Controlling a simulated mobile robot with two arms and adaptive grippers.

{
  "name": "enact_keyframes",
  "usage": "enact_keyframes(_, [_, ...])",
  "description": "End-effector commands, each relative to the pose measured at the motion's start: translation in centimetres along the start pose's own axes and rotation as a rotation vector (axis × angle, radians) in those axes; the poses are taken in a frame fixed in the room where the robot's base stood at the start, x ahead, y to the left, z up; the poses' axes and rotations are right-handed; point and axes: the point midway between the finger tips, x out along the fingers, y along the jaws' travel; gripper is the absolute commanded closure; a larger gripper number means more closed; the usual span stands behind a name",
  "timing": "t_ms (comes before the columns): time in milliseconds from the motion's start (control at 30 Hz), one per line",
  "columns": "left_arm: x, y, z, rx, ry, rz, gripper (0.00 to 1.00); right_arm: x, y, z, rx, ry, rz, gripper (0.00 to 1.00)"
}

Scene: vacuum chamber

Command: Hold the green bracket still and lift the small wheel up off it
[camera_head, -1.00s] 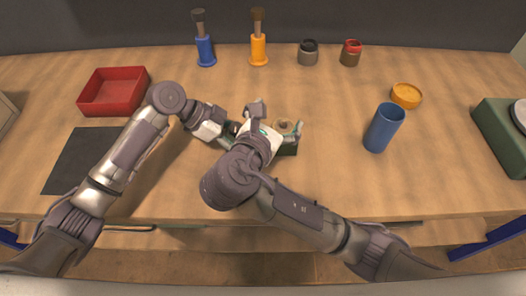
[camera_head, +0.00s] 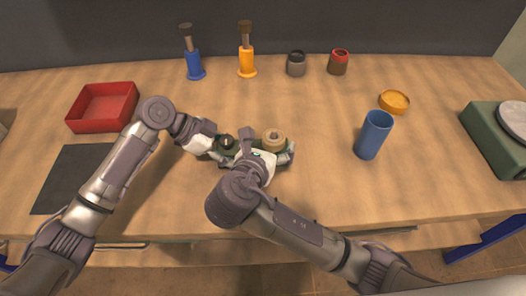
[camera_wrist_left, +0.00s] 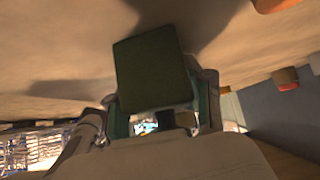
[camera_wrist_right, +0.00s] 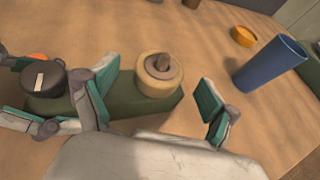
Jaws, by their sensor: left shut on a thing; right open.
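The green bracket (camera_wrist_right: 135,108) is a long dark green block on the table. The small wheel (camera_wrist_right: 158,76), tan with a post through its hub, sits on its right end; it also shows in the head view (camera_head: 273,139). A black round knob (camera_wrist_right: 44,80) is at the bracket's left end. My left gripper (camera_head: 213,143) is shut on the bracket's left end; in the left wrist view the green block (camera_wrist_left: 152,70) stands between its fingers. My right gripper (camera_wrist_right: 156,82) is open, its fingers apart on either side of the wheel. Contact with the wheel is not visible.
A blue cup (camera_head: 374,135) and an orange dish (camera_head: 394,102) stand to the right. A red tray (camera_head: 102,107) and a dark mat (camera_head: 72,180) lie left. Blue and orange plungers (camera_head: 246,62) and two small jars (camera_head: 338,63) line the back. A green scale-like box (camera_head: 490,135) is far right.

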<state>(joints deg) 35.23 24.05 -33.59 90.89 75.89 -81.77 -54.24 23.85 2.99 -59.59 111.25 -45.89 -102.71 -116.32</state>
Motion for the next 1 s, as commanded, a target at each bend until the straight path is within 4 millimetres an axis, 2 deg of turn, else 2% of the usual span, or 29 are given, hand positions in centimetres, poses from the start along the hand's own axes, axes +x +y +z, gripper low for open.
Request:
enact_keyframes(200, [0.0, 0.0, 0.1, -0.001, -0.002, -0.001, 0.86, 1.7, 0.0, 0.0, -0.001, 0.0, 0.0, 0.13])
enact_keyframes(500, [0.0, 0.0, 0.1, -0.001, -0.001, -0.001, 0.86, 1.9, 0.0, 0.0, 0.0, 0.0, 0.001, 0.13])
enact_keyframes(1000, [0.0, 0.0, 0.1, -0.001, -0.001, -0.001, 0.86, 1.8, 0.0, 0.1, 0.001, -0.003, 0.002, 0.94])
